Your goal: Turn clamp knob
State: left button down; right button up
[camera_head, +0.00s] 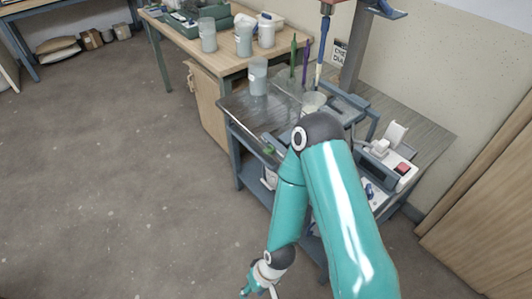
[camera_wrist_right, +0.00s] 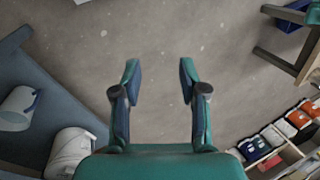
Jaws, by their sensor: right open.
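A mixer stand with a grey upright column (camera_head: 354,50) stands on the grey workbench (camera_head: 420,150) at the top. A mixer head (camera_head: 328,4) with a blue and white shaft (camera_head: 319,72) hangs above a whitish bucket (camera_head: 313,102). A blue bracket (camera_head: 388,8) sits at the column's top; I cannot tell whether a clamp knob is on it. My right arm bends down in front of the bench. My right gripper (camera_head: 260,287) is low at the bottom edge, far from the stand. In the right wrist view its fingers (camera_wrist_right: 160,82) are apart with only floor between them. My left gripper is not in view.
A wooden table (camera_head: 225,60) with several translucent buckets stands behind the bench. A white device with a red switch (camera_head: 403,168) is at the bench's right. Floor at left is clear.

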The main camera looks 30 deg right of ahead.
jog(key=shift+o, duration=1.4)
jog(key=shift+f, duration=0.15)
jog(key=shift+o, duration=0.4)
notch_tip(320, 180, down, 6)
jog(key=a+n+g+b, duration=0.1)
jog(key=a+b, duration=0.2)
jog(key=b, duration=0.2)
jog(key=shift+w+r+g+b, duration=0.2)
jog(key=shift+r+g+b, duration=0.05)
jog(key=shift+g+b, duration=0.05)
jog(key=m+t+h+b, duration=0.7)
jog(key=h+b, duration=1.8)
jog(key=b, duration=0.7)
send_near(269, 151)
jog(key=w+f+b+x, duration=0.1)
jog(key=x, duration=0.7)
jog(key=shift+w+d+f+b, duration=0.15)
jog(key=shift+w+d+b, duration=0.05)
jog(key=shift+d+b, duration=0.2)
